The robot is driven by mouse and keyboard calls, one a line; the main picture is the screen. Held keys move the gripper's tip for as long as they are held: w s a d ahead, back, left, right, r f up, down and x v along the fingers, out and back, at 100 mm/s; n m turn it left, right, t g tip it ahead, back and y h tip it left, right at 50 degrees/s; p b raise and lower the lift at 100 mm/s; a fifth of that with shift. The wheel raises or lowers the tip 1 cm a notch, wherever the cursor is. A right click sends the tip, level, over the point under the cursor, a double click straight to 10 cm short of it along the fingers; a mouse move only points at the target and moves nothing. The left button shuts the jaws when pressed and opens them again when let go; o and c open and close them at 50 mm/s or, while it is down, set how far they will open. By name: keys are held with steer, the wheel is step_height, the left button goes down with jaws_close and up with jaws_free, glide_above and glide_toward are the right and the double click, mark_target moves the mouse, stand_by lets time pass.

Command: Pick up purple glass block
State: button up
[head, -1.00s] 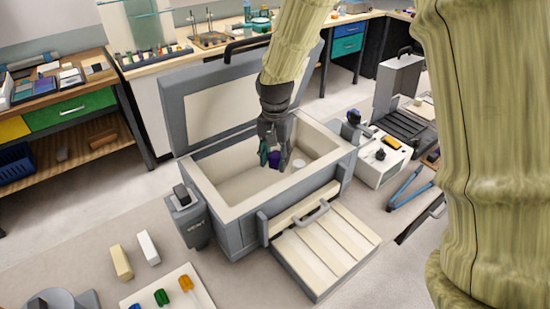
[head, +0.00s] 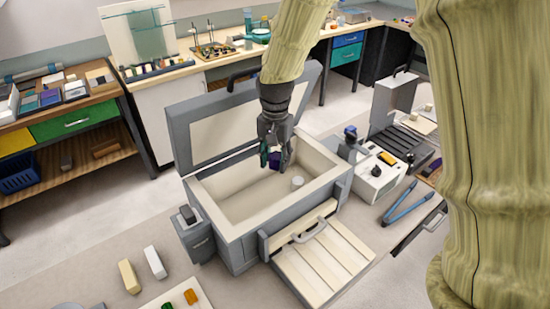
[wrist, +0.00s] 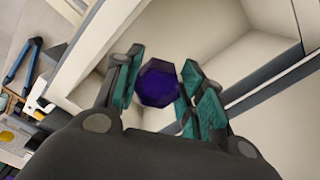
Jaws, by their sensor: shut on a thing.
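The purple glass block (wrist: 157,84) is dark violet and faceted. In the wrist view it sits between the two teal-padded fingers of my gripper (wrist: 160,92), which is shut on it. In the head view my gripper (head: 274,157) hangs inside the open grey kiln-like box (head: 231,215), and the purple block shows small between its fingers (head: 272,160). The block is held above the box's pale floor, below or near rim height; the exact height is hard to tell.
The box's lid (head: 235,122) stands raised behind my gripper. A small white cylinder (head: 297,182) is inside the box. A lowered front panel (head: 325,257) and a grey side unit (head: 193,232) adjoin it. Blue-handled tongs (head: 409,201) lie at right.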

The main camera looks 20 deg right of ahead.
steer(key=s+d+p, duration=0.1)
steer(key=s+d, duration=0.1)
steer(key=s, duration=0.5)
steer(key=s+d+p, duration=0.1)
steer(key=s+d, duration=0.2)
steer(key=s, duration=0.5)
steer(key=shift+d+p, duration=0.25)
steer(key=shift+p, duration=0.1)
